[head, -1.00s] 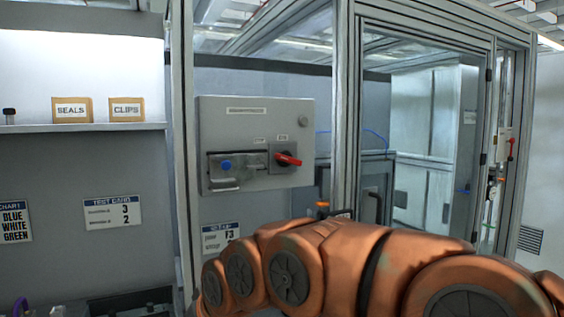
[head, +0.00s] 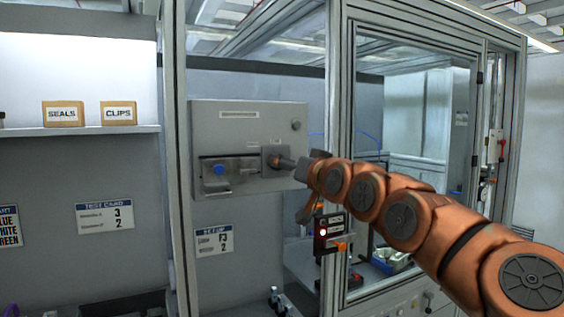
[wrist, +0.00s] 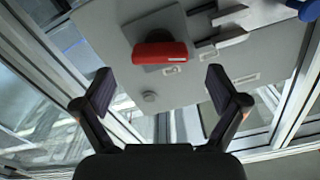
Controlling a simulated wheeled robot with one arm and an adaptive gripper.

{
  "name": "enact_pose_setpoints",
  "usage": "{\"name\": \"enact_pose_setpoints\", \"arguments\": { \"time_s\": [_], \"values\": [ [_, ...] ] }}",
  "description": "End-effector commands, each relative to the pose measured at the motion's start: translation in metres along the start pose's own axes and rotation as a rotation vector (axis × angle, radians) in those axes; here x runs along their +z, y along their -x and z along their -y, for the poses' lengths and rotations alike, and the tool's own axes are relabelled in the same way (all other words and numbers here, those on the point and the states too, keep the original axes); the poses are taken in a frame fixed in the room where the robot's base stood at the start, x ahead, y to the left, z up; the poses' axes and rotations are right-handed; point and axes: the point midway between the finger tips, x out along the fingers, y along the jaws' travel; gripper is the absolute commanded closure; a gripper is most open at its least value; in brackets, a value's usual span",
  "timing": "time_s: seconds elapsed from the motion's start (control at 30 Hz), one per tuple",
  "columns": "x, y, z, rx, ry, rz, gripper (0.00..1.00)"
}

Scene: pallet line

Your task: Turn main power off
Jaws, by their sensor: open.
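The grey power box (head: 238,125) hangs on the frame, left of centre in the head view. Its red switch handle (wrist: 160,53) shows at the top middle of the wrist view, on a dark square plate. A metal slide with a blue knob (head: 219,169) is left of the switch.
The glazed enclosure's frame post (head: 340,90) stands just right of the box. A small dark panel with a lit button (head: 331,233) is below my arm. Boxes marked SEALS (head: 63,114) and CLIPS (head: 118,113) sit on the left shelf.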

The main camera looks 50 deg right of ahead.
Motion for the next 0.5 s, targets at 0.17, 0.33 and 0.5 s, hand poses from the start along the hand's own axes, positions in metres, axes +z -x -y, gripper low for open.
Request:
{"name": "enact_pose_setpoints", "arguments": {
  "time_s": [0.17,0.33,0.5],
  "values": [
    [0.0,-0.026,0.001,-0.001,-0.001,0.006,0.04],
    [0.0,-0.045,0.001,-0.001,0.0,0.006,0.04],
    [0.001,-0.052,0.0,0.0,0.0,0.004,0.04]
  ]
}}
